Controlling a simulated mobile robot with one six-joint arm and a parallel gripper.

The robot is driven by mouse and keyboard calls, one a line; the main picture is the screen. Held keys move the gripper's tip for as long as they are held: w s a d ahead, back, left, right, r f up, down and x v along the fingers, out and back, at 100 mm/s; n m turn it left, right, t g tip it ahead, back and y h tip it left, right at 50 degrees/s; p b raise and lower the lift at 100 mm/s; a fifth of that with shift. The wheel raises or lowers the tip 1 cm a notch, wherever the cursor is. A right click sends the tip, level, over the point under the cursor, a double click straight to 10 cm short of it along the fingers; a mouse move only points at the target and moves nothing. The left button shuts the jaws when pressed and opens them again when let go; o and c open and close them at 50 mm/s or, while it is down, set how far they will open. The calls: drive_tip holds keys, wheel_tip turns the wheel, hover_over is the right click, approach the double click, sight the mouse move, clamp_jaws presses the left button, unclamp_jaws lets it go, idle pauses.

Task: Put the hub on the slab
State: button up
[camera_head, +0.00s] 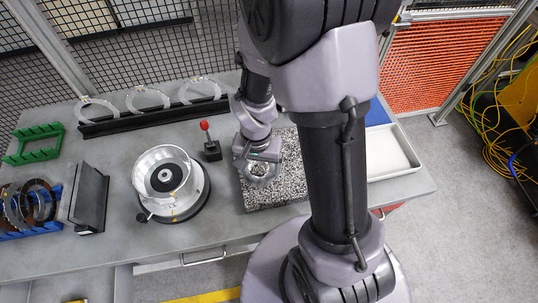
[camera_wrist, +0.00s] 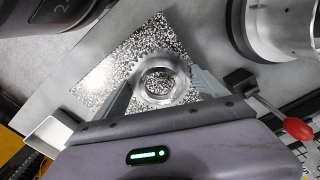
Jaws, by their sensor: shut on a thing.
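The hub (camera_wrist: 160,82) is a silver metal ring with a toothed rim and a round hole. In the wrist view it sits between the two fingers of my gripper (camera_wrist: 162,88), which is shut on it. The slab (camera_wrist: 118,62) is a speckled black-and-white granite block that shows behind and around the hub. In the head view the slab (camera_head: 290,165) lies on the grey table, and my gripper (camera_head: 260,160) is over its left part with the hub (camera_head: 260,172) low at its surface. I cannot tell whether the hub touches the slab.
A round metal fixture (camera_head: 168,183) stands left of the slab. A red-knobbed lever (camera_head: 211,148) stands close to the slab's left back corner. A white tray (camera_head: 393,153) is at the right. A black rack with rings (camera_head: 150,120) runs along the back.

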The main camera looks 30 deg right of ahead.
drive_tip(key=w+d, duration=0.2)
drive_tip(key=d, duration=0.1)
drive_tip(key=w+d, duration=0.1)
drive_tip(key=d, duration=0.1)
drive_tip(key=shift+w+f, duration=0.15)
drive_tip(key=shift+f, duration=0.45)
drive_tip(key=shift+w+f+b, duration=0.15)
drive_tip(key=shift+f+b, duration=0.3)
drive_tip(key=shift+f, duration=1)
